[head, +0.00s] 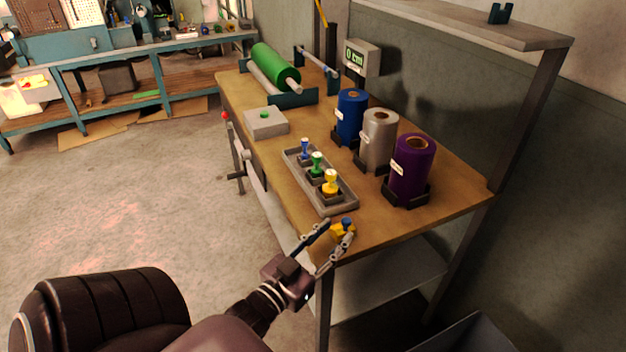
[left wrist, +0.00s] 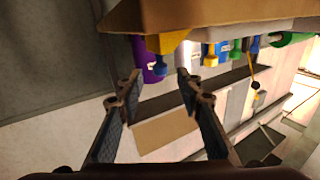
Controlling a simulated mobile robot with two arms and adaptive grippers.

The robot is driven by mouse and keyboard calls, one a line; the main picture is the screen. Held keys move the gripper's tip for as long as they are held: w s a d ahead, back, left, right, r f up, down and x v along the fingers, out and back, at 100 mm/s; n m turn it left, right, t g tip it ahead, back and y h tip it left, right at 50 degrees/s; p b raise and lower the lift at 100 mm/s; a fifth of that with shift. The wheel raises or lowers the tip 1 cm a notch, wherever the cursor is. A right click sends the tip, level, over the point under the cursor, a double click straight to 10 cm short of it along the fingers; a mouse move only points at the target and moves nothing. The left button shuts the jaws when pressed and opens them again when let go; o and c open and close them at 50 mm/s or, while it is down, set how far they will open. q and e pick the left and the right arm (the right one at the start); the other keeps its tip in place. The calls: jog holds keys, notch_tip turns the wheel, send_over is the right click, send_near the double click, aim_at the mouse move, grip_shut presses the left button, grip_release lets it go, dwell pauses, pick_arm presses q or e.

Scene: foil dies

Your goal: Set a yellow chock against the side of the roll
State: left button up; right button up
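A yellow chock (head: 337,235) with a blue knob on top sits at the near corner of the workbench. In the left wrist view the chock (left wrist: 168,42) shows at the top, with its blue knob pointing down. My left gripper (head: 339,230) is open, with its fingertips around the chock in the head view. In the left wrist view the gripper (left wrist: 158,80) is empty, and the chock lies beyond the fingertips. A green roll (head: 276,66) lies on a stand at the back. Upright blue (head: 350,122), silver (head: 378,143) and purple (head: 409,173) rolls stand along the wall side.
A grey tray (head: 299,172) holds blue, green and yellow stamps. A grey box with a green button (head: 266,124) and a "0 cm" display (head: 361,57) are farther back. A shelf (head: 465,22) hangs above. Bare workbench (head: 440,205) lies right of the purple roll.

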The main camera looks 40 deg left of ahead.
pick_arm(q)
jog(key=s, duration=0.7)
jog(key=shift+s+d+b, duration=0.3)
jog(key=shift+s+b, duration=0.1)
jog(key=shift+b, duration=0.05)
jog(key=shift+f, duration=0.1)
